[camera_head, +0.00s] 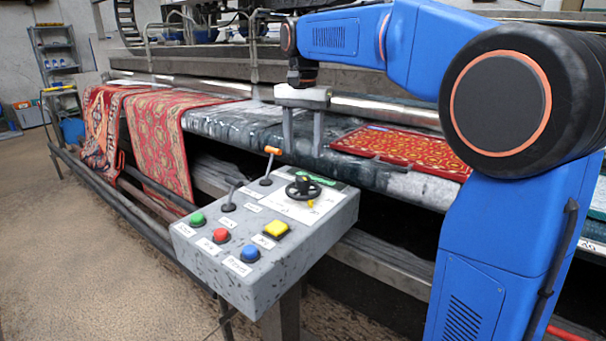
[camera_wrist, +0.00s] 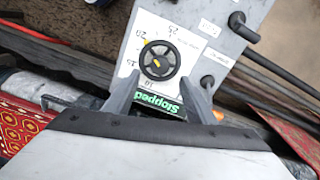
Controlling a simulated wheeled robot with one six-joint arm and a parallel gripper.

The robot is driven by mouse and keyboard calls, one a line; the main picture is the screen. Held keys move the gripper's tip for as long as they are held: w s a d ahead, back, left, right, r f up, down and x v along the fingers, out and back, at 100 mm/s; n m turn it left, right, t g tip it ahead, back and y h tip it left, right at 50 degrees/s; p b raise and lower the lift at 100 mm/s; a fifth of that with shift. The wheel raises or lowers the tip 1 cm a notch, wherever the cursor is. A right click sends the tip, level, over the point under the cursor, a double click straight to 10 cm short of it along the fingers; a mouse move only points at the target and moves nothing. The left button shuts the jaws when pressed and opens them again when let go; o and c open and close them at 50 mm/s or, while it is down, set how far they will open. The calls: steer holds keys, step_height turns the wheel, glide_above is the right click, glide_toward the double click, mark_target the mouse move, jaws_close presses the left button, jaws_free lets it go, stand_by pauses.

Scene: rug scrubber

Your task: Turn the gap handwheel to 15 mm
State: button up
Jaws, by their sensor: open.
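The gap handwheel (camera_head: 303,188) is a small black wheel on the grey control box (camera_head: 262,284). In the wrist view the wheel (camera_wrist: 160,60) sits on a white dial plate (camera_wrist: 186,45) with numbers around it that look like 10, 15, 20 and 25. A small yellow mark at its rim appears close to the 20. A green display (camera_wrist: 158,104) reads "Stopped". My gripper (camera_head: 303,150) is open and empty, pointing down above and behind the wheel. In the wrist view my fingertips (camera_wrist: 162,84) are apart on either side below the wheel, apparently not touching it.
An orange-tipped lever (camera_head: 272,151) and a black lever (camera_head: 230,192) stand left of the wheel. Green (camera_head: 198,219), red (camera_head: 221,236), blue (camera_head: 250,253) and yellow (camera_head: 276,229) buttons sit in front. Behind the box is the machine bed with a red rug (camera_head: 405,148).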

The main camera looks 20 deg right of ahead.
mark_target(303, 177)
step_height(303, 177, down, 9)
steer(key=shift+r, duration=0.2)
stand_by(0.3)
steer(key=c, duration=1)
